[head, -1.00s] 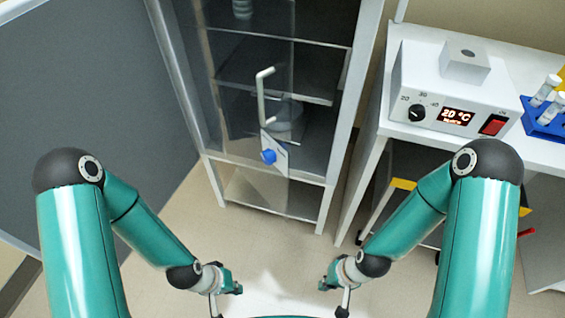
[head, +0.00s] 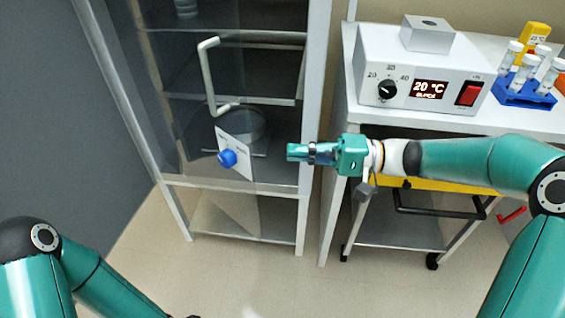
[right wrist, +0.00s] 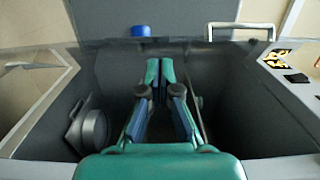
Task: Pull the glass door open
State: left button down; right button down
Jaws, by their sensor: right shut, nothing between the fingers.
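The glass door (head: 195,125) fronts a grey-framed cabinet in the head view. My right gripper (head: 291,152) is shut and empty, level with the knob. In the picture it lies right of the handle and knob, apart from both. My left gripper is outside the frame.
A white bench (head: 540,121) on the right bears a heater box (head: 415,75) with a dial, display and red switch. A blue rack (head: 520,94) of tubes stands beside it. A wheeled cart (head: 400,232) stands below. Floor in front of the cabinet is clear.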

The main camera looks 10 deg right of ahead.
aim_at(236, 161)
jog(key=x, duration=0.3)
jog(key=s+x, duration=0.1)
jog(key=x, duration=0.3)
jog(key=s+x, duration=0.1)
jog(key=x, duration=0.3)
jog(key=shift+a, duration=0.3)
jog(key=shift+s+a, duration=0.3)
jog(key=shift+a, duration=0.2)
